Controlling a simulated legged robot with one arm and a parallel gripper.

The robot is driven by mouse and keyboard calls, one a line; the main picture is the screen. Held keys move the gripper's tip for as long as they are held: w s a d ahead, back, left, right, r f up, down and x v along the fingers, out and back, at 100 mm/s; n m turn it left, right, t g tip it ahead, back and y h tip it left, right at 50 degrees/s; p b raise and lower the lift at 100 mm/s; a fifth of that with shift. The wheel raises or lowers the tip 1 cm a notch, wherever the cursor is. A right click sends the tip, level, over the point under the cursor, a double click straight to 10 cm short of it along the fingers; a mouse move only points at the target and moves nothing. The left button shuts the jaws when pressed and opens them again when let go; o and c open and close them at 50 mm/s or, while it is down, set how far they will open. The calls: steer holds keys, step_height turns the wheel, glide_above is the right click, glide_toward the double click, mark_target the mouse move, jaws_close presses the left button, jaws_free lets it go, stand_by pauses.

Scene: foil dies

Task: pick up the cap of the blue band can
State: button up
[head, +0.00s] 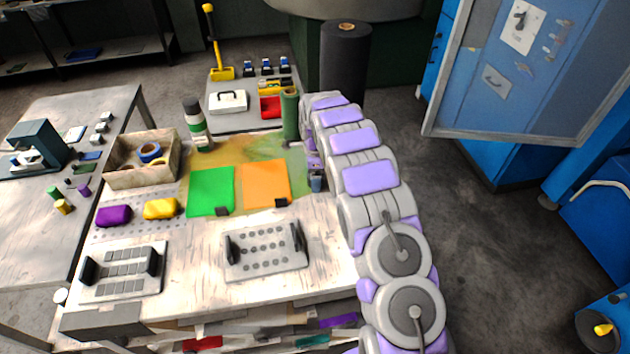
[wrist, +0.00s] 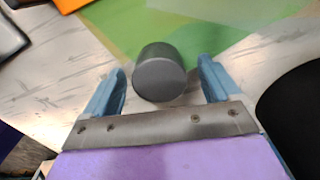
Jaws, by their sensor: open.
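A dark grey round cap (wrist: 160,80) shows in the wrist view, in front of and between the two fingers of my gripper (wrist: 163,88). The fingers are apart, with a gap on each side of the cap. No band shows on it, and I cannot see a can body below it. In the head view my gripper (head: 316,182) is low at the right edge of the workbench, beside the orange sheet; the cap cannot be made out there. A can with a dark cap and a green band (head: 196,127) stands at the back of the bench; I see no blue band.
The workbench (head: 200,285) holds a green sheet (head: 211,190), an orange sheet (head: 263,183), a wooden box (head: 140,176) and two dies with dark end blocks in front. A green cylinder (head: 290,115) stands behind my gripper. A blue cabinet (head: 520,60) stands at the right.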

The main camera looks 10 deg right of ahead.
steer(key=shift+f, duration=0.3)
steer(key=c, duration=1.1)
steer(key=shift+r, duration=0.15)
